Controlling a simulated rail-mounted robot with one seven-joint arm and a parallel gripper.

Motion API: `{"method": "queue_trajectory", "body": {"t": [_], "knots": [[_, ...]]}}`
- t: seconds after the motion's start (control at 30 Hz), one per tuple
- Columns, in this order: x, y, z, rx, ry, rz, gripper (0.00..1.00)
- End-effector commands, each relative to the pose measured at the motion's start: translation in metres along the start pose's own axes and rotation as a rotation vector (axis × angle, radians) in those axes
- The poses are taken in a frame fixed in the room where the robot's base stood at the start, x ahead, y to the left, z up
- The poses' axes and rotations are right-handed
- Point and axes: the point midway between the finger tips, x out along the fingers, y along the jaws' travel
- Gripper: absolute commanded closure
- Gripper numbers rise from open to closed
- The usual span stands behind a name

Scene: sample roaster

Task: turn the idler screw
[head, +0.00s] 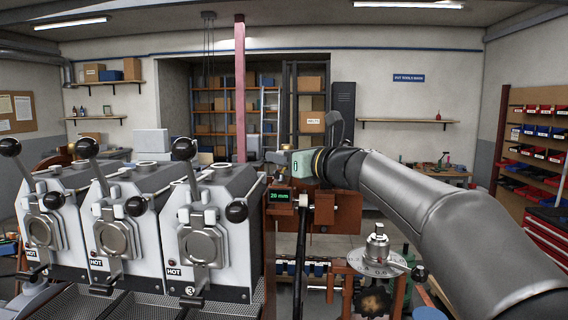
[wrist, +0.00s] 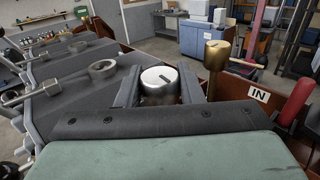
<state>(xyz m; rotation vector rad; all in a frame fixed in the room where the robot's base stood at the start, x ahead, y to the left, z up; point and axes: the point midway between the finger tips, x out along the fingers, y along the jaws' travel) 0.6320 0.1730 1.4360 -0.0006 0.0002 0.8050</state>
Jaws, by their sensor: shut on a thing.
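In the wrist view a round knob with a pale top and a dark line across its rim, seemingly the idler screw (wrist: 160,78), stands between the two dark fingers of my gripper (wrist: 160,90). The fingers are shut on its sides. Its lower part is hidden behind my gripper's padded body. In the head view my gripper (head: 279,157) reaches left above the brown machine frame, and the screw cannot be made out there. A small display (head: 279,197) below it reads 20 mm.
A brass knob (wrist: 216,56), an IN label (wrist: 259,94) and a red handle (wrist: 296,101) are close right of my gripper in the wrist view. Roaster units with black-ball levers (head: 215,235) fill the left of the head view. A dial stand (head: 377,262) is front right.

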Motion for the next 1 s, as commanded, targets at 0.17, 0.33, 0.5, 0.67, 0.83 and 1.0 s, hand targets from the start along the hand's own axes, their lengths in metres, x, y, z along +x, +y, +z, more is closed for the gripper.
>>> {"method": "queue_trajectory", "body": {"t": [0.17,0.33,0.5,0.67,0.83,1.0], "knots": [[-0.0001,0.0015,0.0,-0.001,-0.001,-0.105,0.89],[-0.0004,0.0003,0.0007,0.001,-0.001,-0.127,0.89],[-0.0004,0.0002,0.0009,0.001,-0.001,-0.125,0.89],[-0.0004,0.0002,0.0008,0.001,-0.001,-0.125,0.46],[-0.0003,0.0002,0.0006,0.0,-0.001,-0.124,0.46],[-0.0078,0.0009,0.0,-0.001,-0.001,-0.125,0.46]]}}
